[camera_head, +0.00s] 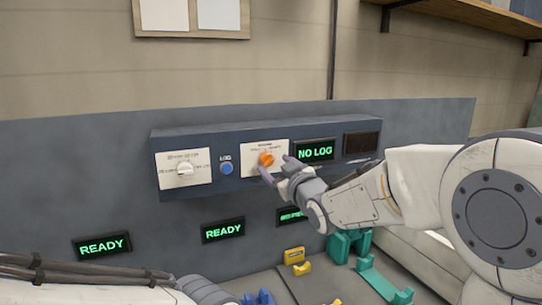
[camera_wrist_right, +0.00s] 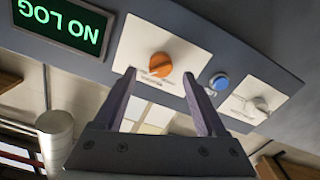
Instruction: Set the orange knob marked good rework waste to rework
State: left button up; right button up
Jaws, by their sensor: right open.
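The orange knob (camera_head: 266,159) sits on a white label plate (camera_head: 252,146) in the grey-blue control box. It also shows in the right wrist view (camera_wrist_right: 160,64), just beyond and between my fingertips. The lettering on its plate is too small to read. My right gripper (camera_head: 273,170) is open at the front of the knob, with its fingers on either side in the picture; I cannot tell whether they touch it. In the wrist view my right gripper (camera_wrist_right: 160,80) holds nothing. My left gripper is not clearly in view; only part of my left arm shows at the bottom left.
A white knob (camera_head: 184,169) and a blue button (camera_head: 226,168) sit left of the orange knob. A NO LOG display (camera_head: 315,151) is close to its right. READY displays (camera_head: 101,245) are lower on the panel. Yellow (camera_head: 294,256) and teal fixtures (camera_head: 349,244) stand below.

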aim_at(270, 162)
jog(key=shift+p+x, duration=0.6)
jog(key=shift+x, duration=1.3)
grip_shut()
jog(key=shift+f+b, duration=0.15)
jog(key=shift+b, duration=0.4)
jog(key=n+b, duration=0.6)
jog(key=b, duration=0.2)
jog(key=shift+f+b, duration=0.15)
jog(key=shift+b, duration=0.15)
jog(key=shift+r+n+b, duration=0.2)
jog(key=shift+n+b, duration=1)
jog(key=shift+n, duration=0.2)
